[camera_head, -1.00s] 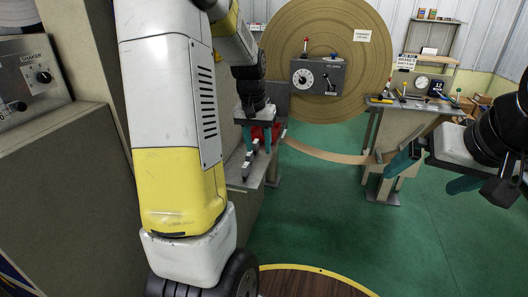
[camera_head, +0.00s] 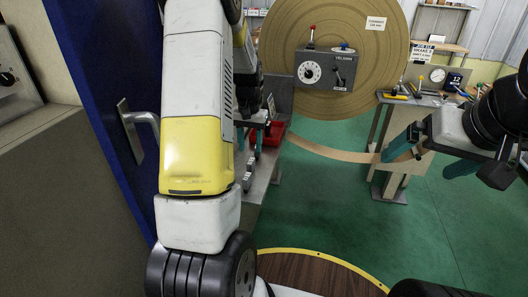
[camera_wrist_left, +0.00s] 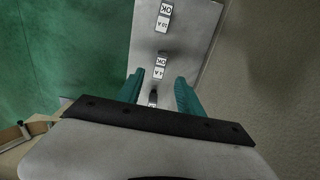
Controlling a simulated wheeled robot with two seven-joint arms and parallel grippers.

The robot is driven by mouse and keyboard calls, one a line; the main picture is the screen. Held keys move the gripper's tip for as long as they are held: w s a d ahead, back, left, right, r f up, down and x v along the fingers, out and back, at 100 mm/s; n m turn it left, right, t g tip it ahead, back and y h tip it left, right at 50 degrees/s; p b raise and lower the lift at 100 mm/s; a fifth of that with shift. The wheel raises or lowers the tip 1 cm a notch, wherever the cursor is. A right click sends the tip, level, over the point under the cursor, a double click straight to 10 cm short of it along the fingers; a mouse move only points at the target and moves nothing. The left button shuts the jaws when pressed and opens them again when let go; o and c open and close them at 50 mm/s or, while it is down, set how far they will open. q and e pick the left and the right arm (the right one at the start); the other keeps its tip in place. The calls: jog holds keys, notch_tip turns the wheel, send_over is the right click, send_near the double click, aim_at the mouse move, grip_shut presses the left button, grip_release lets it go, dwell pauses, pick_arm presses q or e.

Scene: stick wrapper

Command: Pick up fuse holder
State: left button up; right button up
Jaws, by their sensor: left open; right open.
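Small grey-and-dark pieces with white labels stand in a row on a grey shelf (camera_wrist_left: 205,15) in the left wrist view; I cannot tell for sure which is the fuse holder. One piece (camera_wrist_left: 163,18) is labelled OK and 10 A; another (camera_wrist_left: 159,68) is labelled 4 A. A third (camera_wrist_left: 153,97) sits between my left fingers and is partly hidden by the gripper body. My left gripper (camera_wrist_left: 160,92) is open above the row. In the head view its arm partly hides it, with labelled pieces (camera_head: 249,172) below. My right gripper (camera_head: 431,156) is open and empty at the right.
A red bin (camera_head: 275,133) stands by the shelf. A blue door (camera_head: 90,90) with a metal handle (camera_head: 138,130) is at the left. A large brown roll (camera_head: 375,50) and a tool bench (camera_head: 425,98) are behind. Green floor (camera_head: 330,200) is open between.

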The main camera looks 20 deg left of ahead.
aim_at(251, 161)
pick_arm(q)
jog(key=f, duration=0.7)
jog(key=shift+s+d+f, duration=0.1)
jog(key=shift+s+f, duration=0.1)
jog(key=shift+f, duration=0.05)
grip_shut()
